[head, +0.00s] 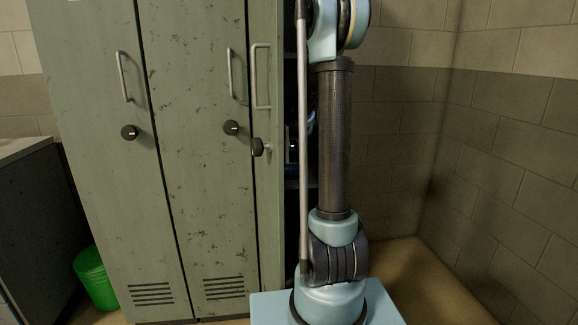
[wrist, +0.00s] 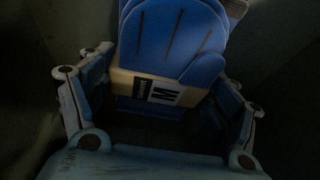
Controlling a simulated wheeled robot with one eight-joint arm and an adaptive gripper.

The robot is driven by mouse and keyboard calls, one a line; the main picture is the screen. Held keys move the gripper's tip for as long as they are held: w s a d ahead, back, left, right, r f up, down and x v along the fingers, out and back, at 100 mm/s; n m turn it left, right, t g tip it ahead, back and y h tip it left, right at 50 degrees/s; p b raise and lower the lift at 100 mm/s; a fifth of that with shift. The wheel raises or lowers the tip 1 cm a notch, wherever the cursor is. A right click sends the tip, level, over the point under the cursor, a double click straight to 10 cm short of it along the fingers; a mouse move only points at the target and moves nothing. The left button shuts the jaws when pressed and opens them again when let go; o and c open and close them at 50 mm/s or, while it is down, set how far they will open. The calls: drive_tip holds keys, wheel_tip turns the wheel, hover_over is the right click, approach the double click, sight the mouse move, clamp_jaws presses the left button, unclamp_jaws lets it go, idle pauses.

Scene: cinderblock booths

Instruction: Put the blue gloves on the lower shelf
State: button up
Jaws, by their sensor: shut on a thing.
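The blue gloves (wrist: 182,45) fill the upper middle of the wrist view, stacked flat with a pale band and a printed label around them. My gripper (wrist: 165,78) is shut on them, with one finger on each side. In the head view, my arm reaches up in front of a grey-green locker with an open door. A small bluish patch shows in the dark gap behind that door, but I cannot tell what it is. A shelf edge (head: 300,184) shows faintly in the gap; the rest of the inside is hidden by my arm and the door.
The open locker door (head: 266,200) stands just left of my arm. Two shut locker doors (head: 205,160) are further left. A green bin (head: 95,278) and a grey cabinet (head: 30,215) stand at the far left. Block walls (head: 510,170) close the right; some floor there is clear.

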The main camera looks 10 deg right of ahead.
drive_tip(key=o, duration=1.2)
drive_tip(key=shift+o, duration=0.2)
drive_tip(key=shift+r, duration=0.1)
drive_tip(key=v, duration=1.1)
drive_tip(key=s+f+g, duration=0.1)
drive_tip(key=s+f, duration=0.2)
drive_tip(key=s, duration=2)
drive_tip(key=s+f, duration=0.5)
drive_tip(key=s, duration=0.3)
drive_tip(key=s+f+g, duration=0.1)
drive_tip(key=s+f, duration=0.4)
drive_tip(key=s, duration=0.3)
drive_tip(key=shift+s+f, duration=0.35)
drive_tip(key=shift+f, duration=0.05)
